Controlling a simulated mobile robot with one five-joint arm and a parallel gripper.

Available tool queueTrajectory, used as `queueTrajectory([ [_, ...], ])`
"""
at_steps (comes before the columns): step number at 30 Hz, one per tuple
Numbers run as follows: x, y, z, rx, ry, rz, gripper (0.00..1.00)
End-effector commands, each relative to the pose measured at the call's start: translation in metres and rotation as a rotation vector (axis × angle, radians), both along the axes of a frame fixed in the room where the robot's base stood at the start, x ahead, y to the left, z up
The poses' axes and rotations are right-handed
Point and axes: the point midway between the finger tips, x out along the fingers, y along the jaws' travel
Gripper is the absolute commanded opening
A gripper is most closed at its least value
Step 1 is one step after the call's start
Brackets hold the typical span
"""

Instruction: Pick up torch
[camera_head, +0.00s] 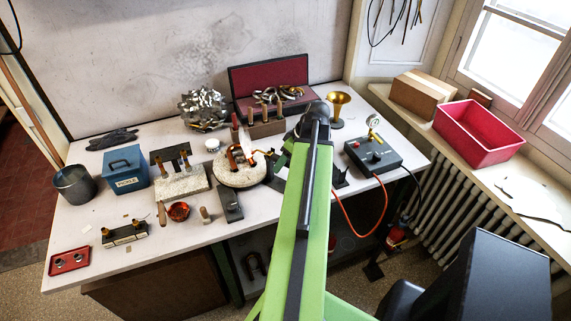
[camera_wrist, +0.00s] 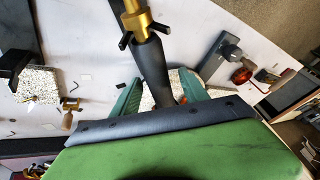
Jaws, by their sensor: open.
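The torch (camera_wrist: 152,68), with a black handle and a brass valve body, shows in the wrist view. Its handle lies between the two teal fingers of my gripper (camera_wrist: 160,85), which stand apart on either side. I see a gap at each side; whether the handle touches a finger further in is hidden by the dark gripper edge. An orange hose (camera_head: 345,222) runs from the gauge box (camera_head: 373,152) toward the hidden spot.
A round soldering block (camera_head: 228,179) stands just left of my arm, with parts on it. A rack of wooden-handled tools (camera_head: 266,128) and a brass cup (camera_head: 338,101) stand behind. A black block (camera_head: 230,206) lies in front.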

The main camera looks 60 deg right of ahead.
Motion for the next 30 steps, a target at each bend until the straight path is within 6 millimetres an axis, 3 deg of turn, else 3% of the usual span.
queueTrajectory([
  [22,-0.0006,-0.0003,-0.0043,0.0,0.0,-0.001,0.52],
  [30,-0.0006,-0.0005,-0.0043,-0.001,0.0,-0.001,0.18],
])
